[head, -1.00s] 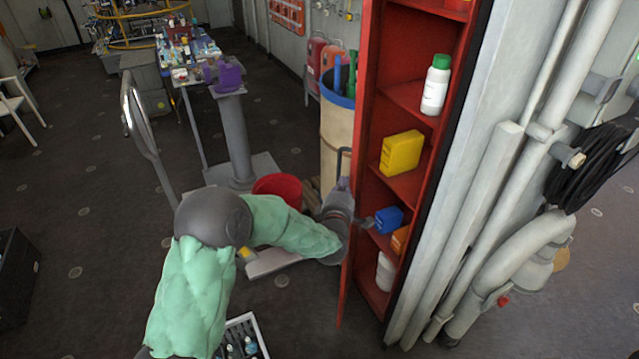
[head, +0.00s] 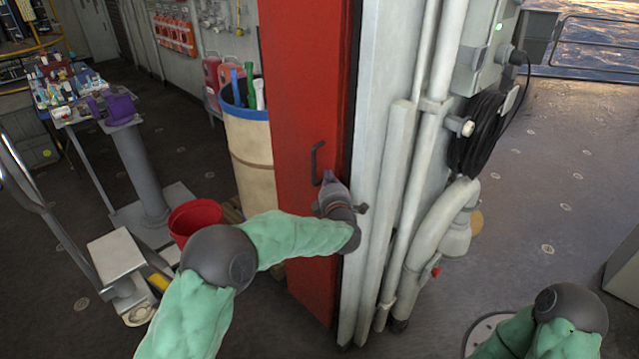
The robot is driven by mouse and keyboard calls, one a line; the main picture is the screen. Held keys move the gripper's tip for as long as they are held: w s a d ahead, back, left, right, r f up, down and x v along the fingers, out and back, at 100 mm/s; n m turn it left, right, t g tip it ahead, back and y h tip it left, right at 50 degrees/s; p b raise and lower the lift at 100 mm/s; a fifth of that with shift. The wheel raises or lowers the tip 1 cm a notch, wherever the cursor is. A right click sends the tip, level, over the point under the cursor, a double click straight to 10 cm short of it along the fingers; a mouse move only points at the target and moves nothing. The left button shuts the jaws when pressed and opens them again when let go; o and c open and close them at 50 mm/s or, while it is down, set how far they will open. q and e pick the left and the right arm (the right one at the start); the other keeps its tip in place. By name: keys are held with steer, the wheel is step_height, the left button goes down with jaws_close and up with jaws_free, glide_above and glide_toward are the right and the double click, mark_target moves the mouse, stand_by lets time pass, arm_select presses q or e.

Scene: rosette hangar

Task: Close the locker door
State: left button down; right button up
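The red locker door (head: 297,110) now covers the front of the locker, and its shelves are hidden. Its right edge lies along the dark edge of the locker frame; I cannot tell whether it is fully flush. A dark handle (head: 316,163) is on the door's outer face. My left gripper (head: 328,182) is at the door face, just below and right of the handle. Its fingers are small and partly hidden, so I cannot tell whether they are open. My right arm shows at the lower right, but its gripper is out of view.
Grey pipes and the locker's side panel (head: 377,150) stand right of the door, with a black cable coil (head: 478,135). A barrel (head: 248,150) and red bucket (head: 194,217) stand left. A scale (head: 118,262) is at lower left. Open floor lies right.

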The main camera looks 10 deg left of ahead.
arm_select(q)
steer(key=shift+w+d, duration=0.1)
steer(key=shift+w, duration=0.05)
stand_by(0.4)
steer(key=v, duration=1.2)
steer(key=s+f+m+g+h, duration=0.3)
steer(key=f+m, duration=0.3)
steer(key=f, duration=0.8)
steer(key=s+f+m+g+h, duration=0.35)
steer(key=f+m, duration=0.25)
steer(key=f, duration=0.7)
steer(key=s+f+m+g+h, duration=0.1)
steer(key=s+f+m+g, duration=0.1)
steer(key=s+f, duration=0.3)
steer(key=s+d+f+m+g+h, duration=0.1)
steer(key=s+f, duration=0.5)
steer(key=s, duration=0.7)
steer(key=s+f+m+g+h, duration=0.2)
steer(key=s+f+m+g, duration=0.3)
steer(key=s, duration=0.4)
steer(key=shift+s+d+f+g, duration=0.25)
steer(key=shift+d+g, duration=0.1)
steer(key=shift+g, duration=0.5)
